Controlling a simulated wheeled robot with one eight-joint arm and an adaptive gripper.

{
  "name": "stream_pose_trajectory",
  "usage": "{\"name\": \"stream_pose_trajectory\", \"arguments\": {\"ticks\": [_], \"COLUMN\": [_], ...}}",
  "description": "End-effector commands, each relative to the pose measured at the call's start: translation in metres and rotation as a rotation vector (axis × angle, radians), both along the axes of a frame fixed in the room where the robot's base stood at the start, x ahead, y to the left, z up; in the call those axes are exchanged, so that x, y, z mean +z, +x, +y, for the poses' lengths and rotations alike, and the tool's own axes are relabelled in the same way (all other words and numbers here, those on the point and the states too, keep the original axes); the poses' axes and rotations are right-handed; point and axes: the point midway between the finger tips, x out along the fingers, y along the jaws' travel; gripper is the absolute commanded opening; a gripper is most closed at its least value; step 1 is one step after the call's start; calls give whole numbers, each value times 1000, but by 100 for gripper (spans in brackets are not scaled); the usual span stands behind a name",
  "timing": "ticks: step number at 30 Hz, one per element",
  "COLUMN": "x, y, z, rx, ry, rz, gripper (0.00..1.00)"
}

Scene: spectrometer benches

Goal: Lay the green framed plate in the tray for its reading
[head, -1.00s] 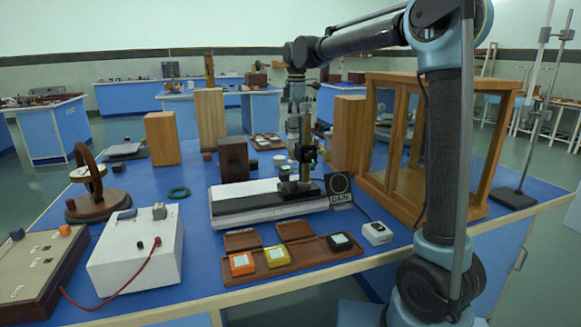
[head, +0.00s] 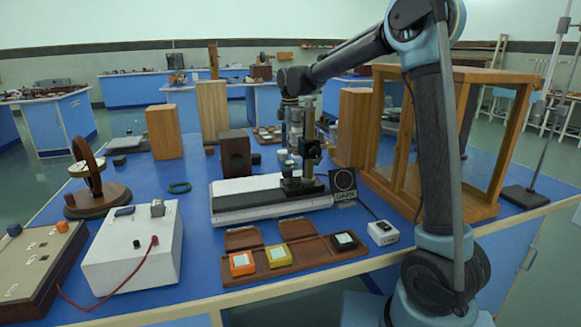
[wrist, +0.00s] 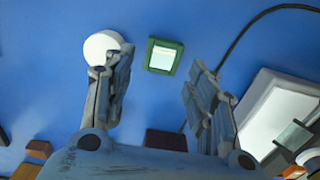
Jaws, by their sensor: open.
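In the wrist view the green framed plate (wrist: 164,56), with a pale centre, lies flat on the blue bench. My gripper (wrist: 157,80) is open above it, with one finger on each side in the picture and nothing between them. In the head view my gripper (head: 296,125) hangs behind the white instrument (head: 240,192) with its black stage; the instrument's column partly hides it, and I cannot make out the green plate there. A brown tray (head: 292,267) at the bench front holds orange (head: 242,263), yellow (head: 278,256) and black (head: 343,241) framed plates.
A white round object (wrist: 103,47) stands close by my left finger in the wrist view. A dark wooden block (head: 235,157), a black sign (head: 343,183) and a glazed wooden case (head: 480,210) surround the area. A black cable (wrist: 245,30) curves across the bench.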

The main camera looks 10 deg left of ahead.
Motion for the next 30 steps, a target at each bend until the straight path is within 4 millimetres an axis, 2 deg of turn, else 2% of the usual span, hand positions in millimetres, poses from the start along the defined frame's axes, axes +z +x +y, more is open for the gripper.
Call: {"name": "stream_pose_trajectory", "arguments": {"ticks": [8, 18, 27, 29, 30], "x": [-18, -59, -63, -63, -63], "y": [0, -2, -2, -2, -2], "z": [-1, -3, -3, -3, -3], "rx": [0, 0, 0, 0, 0], "ry": [0, 0, 0, 0, 0], "rz": [0, 0, 0, 0, 0], "gripper": [52, 52, 52, 40, 31]}}
